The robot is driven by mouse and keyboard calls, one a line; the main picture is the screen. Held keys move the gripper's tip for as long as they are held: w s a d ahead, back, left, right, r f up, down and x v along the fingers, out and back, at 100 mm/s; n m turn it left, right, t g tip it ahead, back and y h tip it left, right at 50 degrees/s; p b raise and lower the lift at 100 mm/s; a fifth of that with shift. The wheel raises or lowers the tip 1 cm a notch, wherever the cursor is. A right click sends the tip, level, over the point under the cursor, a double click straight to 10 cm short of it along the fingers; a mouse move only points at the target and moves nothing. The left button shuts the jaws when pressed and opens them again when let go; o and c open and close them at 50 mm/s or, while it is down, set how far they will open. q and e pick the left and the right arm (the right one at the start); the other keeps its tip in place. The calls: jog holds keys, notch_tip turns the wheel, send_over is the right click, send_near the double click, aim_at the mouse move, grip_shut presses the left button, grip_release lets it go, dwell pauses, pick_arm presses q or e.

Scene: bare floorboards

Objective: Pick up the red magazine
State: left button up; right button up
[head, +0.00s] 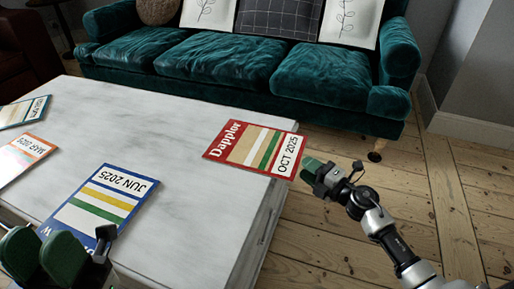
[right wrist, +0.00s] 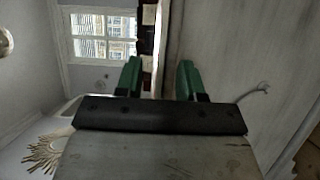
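The red magazine (head: 255,147), with a white "Dapplor" title and "OCT 2025" on a white band, lies flat at the right end of the white table (head: 185,120). Its right end reaches the table's edge. My right gripper (head: 315,170) is just off that edge, beside the magazine's right end. In the right wrist view its green fingers (right wrist: 159,80) stand apart; a thin red line between them seems to be the magazine's edge, and I cannot tell whether they touch it. My left gripper (head: 44,255) is at the lower left, its green fingers apart and empty.
A blue-framed "JUN 2025" magazine (head: 100,205), an orange one (head: 22,155) and a teal one (head: 22,112) lie to the left on the table. A teal sofa (head: 230,70) stands behind. The wooden floor (head: 430,200) is clear at right.

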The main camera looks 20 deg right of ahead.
aim_at(296, 161)
jog(key=b+x, duration=0.1)
jog(key=x, duration=0.3)
jog(key=shift+w+a, duration=0.15)
jog(key=shift+w, duration=0.15)
grip_shut()
